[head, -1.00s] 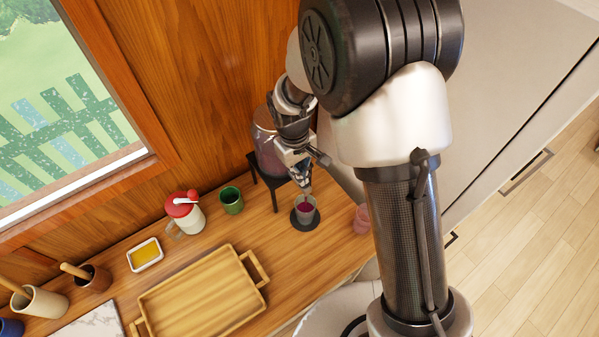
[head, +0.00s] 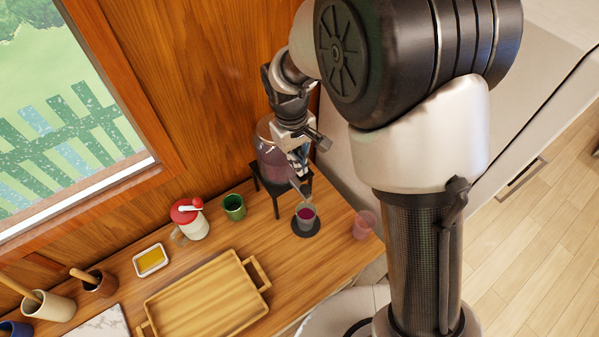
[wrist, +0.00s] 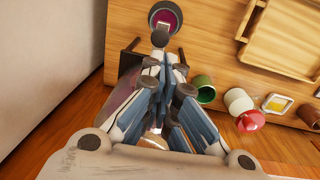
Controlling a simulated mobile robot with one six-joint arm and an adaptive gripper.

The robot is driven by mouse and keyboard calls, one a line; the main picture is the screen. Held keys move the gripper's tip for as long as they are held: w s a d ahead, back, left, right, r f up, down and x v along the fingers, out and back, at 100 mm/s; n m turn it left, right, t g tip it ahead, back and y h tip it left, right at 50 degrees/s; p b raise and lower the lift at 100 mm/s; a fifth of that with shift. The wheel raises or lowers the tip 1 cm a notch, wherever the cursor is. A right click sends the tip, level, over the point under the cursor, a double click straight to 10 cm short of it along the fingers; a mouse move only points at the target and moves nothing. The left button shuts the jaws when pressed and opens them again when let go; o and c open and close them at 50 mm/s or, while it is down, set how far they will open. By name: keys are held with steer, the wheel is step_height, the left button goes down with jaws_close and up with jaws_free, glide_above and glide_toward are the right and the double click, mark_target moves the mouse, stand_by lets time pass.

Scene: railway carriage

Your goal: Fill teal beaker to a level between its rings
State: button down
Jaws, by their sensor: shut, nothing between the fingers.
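A greyish see-through beaker (head: 305,217) stands upright on a round dark coaster (head: 310,232) and holds purple liquid. Its teal tint and its rings are too small to make out. It also shows in the wrist view (wrist: 164,20). Behind it a clear dispenser (head: 269,160) with purple liquid sits on a black stand (head: 276,206). My gripper (head: 302,188) is shut and empty, at the front of the dispenser, just above and behind the beaker. In the wrist view my gripper (wrist: 160,45) hides the dispenser's tap and most of its body.
A pink see-through beaker (head: 364,225) stands right of the coaster, near the counter edge. To the left are a green cup (head: 234,208), a red-lidded jug (head: 189,219), a yellow-filled dish (head: 150,260) and a wooden tray (head: 256,272). The wooden wall is close behind.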

steer(key=shift+w+a+r, duration=0.1)
steer(key=shift+r, duration=0.95)
steer(key=shift+a+r, duration=0.1)
steer(key=shift+r, duration=0.95)
steer(key=s+d+r+m+t+b, duration=0.2)
steer(key=s+d+r+m+b, duration=0.2)
steer(key=s+d+b, duration=0.55)
steer(key=s+d+f+m+t+b, duration=0.1)
steer(key=s+d+f+b, duration=0.1)
steer(key=s, duration=0.4)
steer(key=s+d+f+m+t+b, duration=0.1)
steer(key=s+d+f+b, duration=0.1)
steer(key=s, duration=0.4)
steer(key=shift+d+f+m+y+b, duration=0.35)
steer(key=shift+f+m+y+b, duration=0.05)
steer(key=shift+b, duration=0.45)
steer(key=shift+r, duration=0.1)
